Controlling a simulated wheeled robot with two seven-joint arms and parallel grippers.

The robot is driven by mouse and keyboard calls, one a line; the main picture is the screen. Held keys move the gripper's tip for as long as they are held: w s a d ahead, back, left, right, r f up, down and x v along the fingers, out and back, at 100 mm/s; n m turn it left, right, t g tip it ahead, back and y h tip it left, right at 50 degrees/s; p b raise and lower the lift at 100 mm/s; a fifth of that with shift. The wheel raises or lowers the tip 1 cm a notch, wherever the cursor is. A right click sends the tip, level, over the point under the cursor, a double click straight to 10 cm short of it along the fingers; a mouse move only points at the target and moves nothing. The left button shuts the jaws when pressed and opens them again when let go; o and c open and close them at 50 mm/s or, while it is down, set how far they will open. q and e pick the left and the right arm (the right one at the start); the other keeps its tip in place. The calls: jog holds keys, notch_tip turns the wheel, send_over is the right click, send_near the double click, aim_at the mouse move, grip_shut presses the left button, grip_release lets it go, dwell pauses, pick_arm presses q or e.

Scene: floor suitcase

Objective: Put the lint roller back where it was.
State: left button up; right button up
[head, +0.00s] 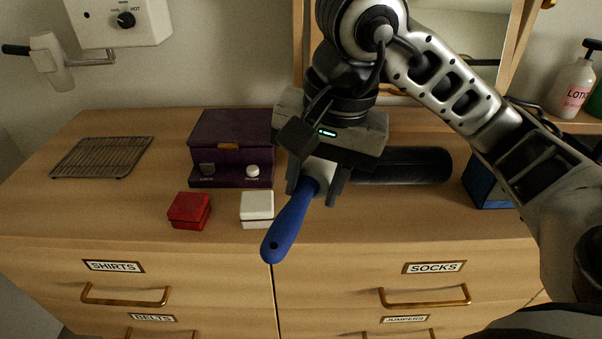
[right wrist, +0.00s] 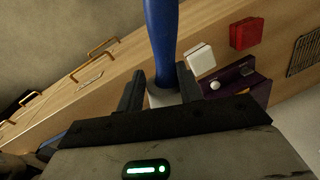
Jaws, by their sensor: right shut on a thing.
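The lint roller has a blue handle (head: 288,226) and a pale end between my fingers. My right gripper (head: 318,190) is shut on it and holds it in front of the dresser top, with the handle hanging down and to the left. In the right wrist view the blue handle (right wrist: 161,40) points up, away from the fingers (right wrist: 160,90). The roller's far end is hidden by the gripper. Whether it touches the dresser top cannot be told. My left gripper is not in view.
The dresser top (head: 120,210) holds a wire rack (head: 102,157), a purple box (head: 231,145), a red box (head: 189,210), a white box (head: 257,208), a black cylinder (head: 410,165) and a blue box (head: 484,186). A lotion bottle (head: 573,90) stands at the back right. The front left is clear.

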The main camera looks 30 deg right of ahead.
aim_at(314, 168)
jog(key=w+d+f, duration=0.2)
jog(key=w, duration=0.1)
jog(key=w+d+f, duration=0.1)
jog(key=w, duration=0.1)
jog(key=shift+d+p, duration=0.25)
jog(key=shift+p, duration=0.1)
jog(key=w+f, duration=0.1)
jog(key=w+d+f, duration=0.1)
jog(key=w+f, duration=0.1)
jog(key=w+d+f, duration=0.1)
jog(key=f, duration=0.1)
jog(key=shift+w+d+f, duration=0.1)
jog(key=shift+w+d, duration=0.05)
jog(key=f, duration=0.2)
jog(key=f+p, duration=0.1)
jog(key=shift+w+d+f, duration=0.25)
jog(key=shift+w+f, duration=0.1)
jog(key=shift+f, duration=0.05)
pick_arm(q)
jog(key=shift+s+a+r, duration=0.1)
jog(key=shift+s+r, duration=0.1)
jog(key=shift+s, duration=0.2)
pick_arm(e)
jog(key=shift+f, duration=0.1)
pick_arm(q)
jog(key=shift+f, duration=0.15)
pick_arm(e)
jog(key=shift+f, duration=0.1)
